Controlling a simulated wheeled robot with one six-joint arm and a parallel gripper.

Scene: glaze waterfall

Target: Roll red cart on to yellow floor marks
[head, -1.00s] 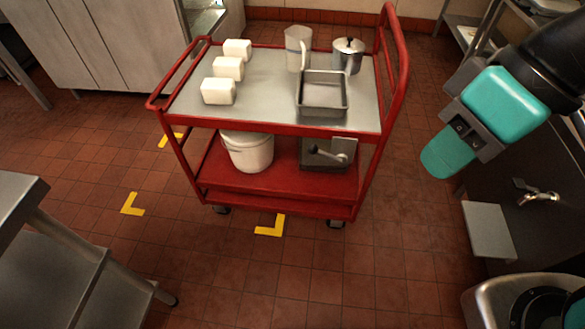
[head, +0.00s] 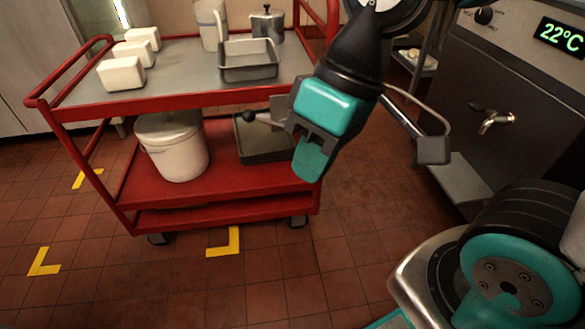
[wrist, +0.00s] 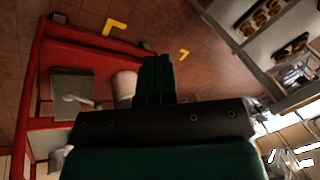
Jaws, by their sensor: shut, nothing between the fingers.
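The red cart (head: 200,97) stands upright on the tiled floor at the left and centre of the head view. Yellow L-shaped floor marks show at its front (head: 225,242), at the lower left (head: 43,262) and by its left side (head: 83,179). The cart's wheels near the front mark are on bare tile, and the cart lies partly to the right of the marks. My gripper (head: 312,160) is shut and empty, in front of the cart's right end in the head view. In the wrist view the cart's red frame (wrist: 29,85) and two yellow marks (wrist: 115,25) show beyond the shut fingers (wrist: 155,75).
White blocks (head: 121,73), a jug, a pot and a grey tray (head: 248,72) stand on the cart's top. A white bucket (head: 172,150) sits on its lower shelf. A steel machine with a tap (head: 495,119) stands at the right. Floor left of the cart is clear.

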